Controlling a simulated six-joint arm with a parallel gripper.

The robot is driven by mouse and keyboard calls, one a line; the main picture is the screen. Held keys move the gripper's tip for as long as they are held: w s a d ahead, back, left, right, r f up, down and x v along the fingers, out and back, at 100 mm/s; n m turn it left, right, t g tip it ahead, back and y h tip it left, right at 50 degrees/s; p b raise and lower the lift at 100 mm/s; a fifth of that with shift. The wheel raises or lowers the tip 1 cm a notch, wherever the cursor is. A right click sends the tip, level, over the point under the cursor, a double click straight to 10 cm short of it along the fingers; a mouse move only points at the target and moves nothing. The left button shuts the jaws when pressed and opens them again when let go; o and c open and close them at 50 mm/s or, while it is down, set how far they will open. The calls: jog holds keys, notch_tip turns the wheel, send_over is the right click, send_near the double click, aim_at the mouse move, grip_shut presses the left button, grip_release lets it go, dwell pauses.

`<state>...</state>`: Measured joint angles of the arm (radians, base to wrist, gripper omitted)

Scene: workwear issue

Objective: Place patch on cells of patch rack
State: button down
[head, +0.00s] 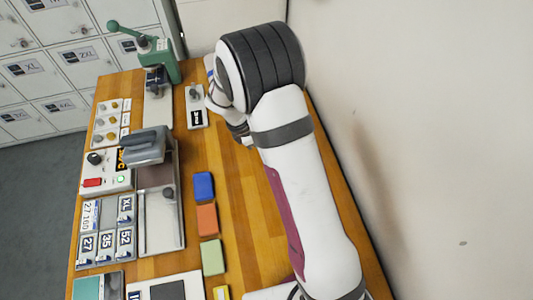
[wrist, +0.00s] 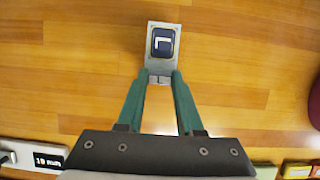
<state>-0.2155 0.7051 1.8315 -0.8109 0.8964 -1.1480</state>
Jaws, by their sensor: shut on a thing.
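My gripper (wrist: 161,76) has two teal fingers, shut on the near end of a patch (wrist: 149,60). The patch is a small grey piece with a dark blue square bearing a white L-shaped mark, and it points away from the fingers over the wooden table. I cannot tell whether it touches the table. In the head view my arm hides the fingertips and the patch. A rack (head: 103,232) of cells, seemingly the patch rack, is at the left of the table. Its cells show labels such as XL, 27, 35 and 52.
A heat press (head: 145,146) stands behind the rack, and a green lever press (head: 157,58) stands at the back. Blue (head: 204,186), orange (head: 207,219) and green (head: 213,257) blocks line the middle. The wood around the held patch is clear. A wall (head: 430,120) bounds the right side.

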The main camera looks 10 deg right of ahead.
jog(key=shift+f, duration=1.9)
jog(key=shift+f, duration=0.1)
jog(key=c, duration=0.6)
grip_release()
jog(key=shift+o, duration=0.2)
jog(key=v, duration=1.1)
jog(key=s+d+r+m+y, duration=0.1)
jog(key=s+r+m+y, duration=0.1)
jog(key=s+r+m, duration=0.3)
jog(key=s+d+r+m+y, duration=0.2)
jog(key=s+r+m, duration=0.4)
jog(key=s+m, duration=0.4)
jog(key=s, duration=0.3)
jog(key=shift+m+g, duration=0.4)
jog(key=shift+o, duration=0.6)
jog(key=s+a+m+y, duration=0.2)
jog(key=s+m, duration=0.5)
jog(key=s, duration=0.1)
jog(key=shift+s+a+m, duration=0.15)
jog(key=shift+s+m, duration=0.05)
jog(key=shift+m, duration=0.2)
